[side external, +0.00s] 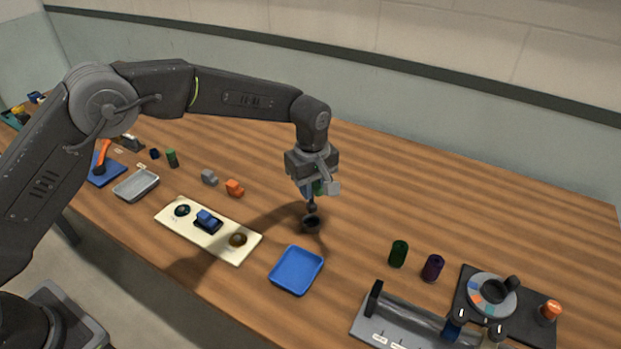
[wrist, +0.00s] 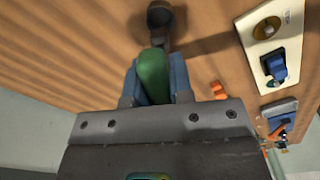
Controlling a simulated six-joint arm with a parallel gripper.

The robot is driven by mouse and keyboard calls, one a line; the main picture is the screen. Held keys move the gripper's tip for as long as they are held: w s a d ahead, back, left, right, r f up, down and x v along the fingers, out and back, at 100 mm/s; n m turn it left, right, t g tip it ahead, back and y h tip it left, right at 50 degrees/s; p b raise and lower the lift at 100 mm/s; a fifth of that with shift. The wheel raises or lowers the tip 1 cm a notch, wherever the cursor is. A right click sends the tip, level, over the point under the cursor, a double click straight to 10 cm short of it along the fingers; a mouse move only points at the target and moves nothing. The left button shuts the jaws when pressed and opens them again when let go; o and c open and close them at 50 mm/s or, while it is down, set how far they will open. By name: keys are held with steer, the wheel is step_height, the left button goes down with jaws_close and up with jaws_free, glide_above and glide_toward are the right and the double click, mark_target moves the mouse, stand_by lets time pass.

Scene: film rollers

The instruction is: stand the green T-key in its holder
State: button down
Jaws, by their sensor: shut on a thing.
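My gripper (side external: 313,192) is shut on the green T-key (side external: 318,187), above the middle of the table. In the wrist view, the key's green part (wrist: 153,74) sits between the blue fingers of my gripper (wrist: 154,80). A dark end points down from the key. A small dark round holder (side external: 311,225) stands on the table directly below. It also shows as a dark round shape at the top of the wrist view (wrist: 160,13). I cannot tell whether the key's lower end touches the holder or is just above it.
A blue tray (side external: 296,271) and a cream board (side external: 190,238) with knobs and a blue switch lie in front. Green (side external: 398,254) and purple (side external: 432,268) rollers stand to the right, near a dial panel (side external: 466,315). Orange (side external: 235,188) and grey (side external: 209,177) blocks lie left.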

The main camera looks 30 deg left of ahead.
mark_target(311, 204)
steer(key=shift+f, duration=2.75)
steer(key=shift+f, duration=0.15)
steer(key=c, duration=0.5)
jaws_free()
steer(key=shift+r, duration=3.5)
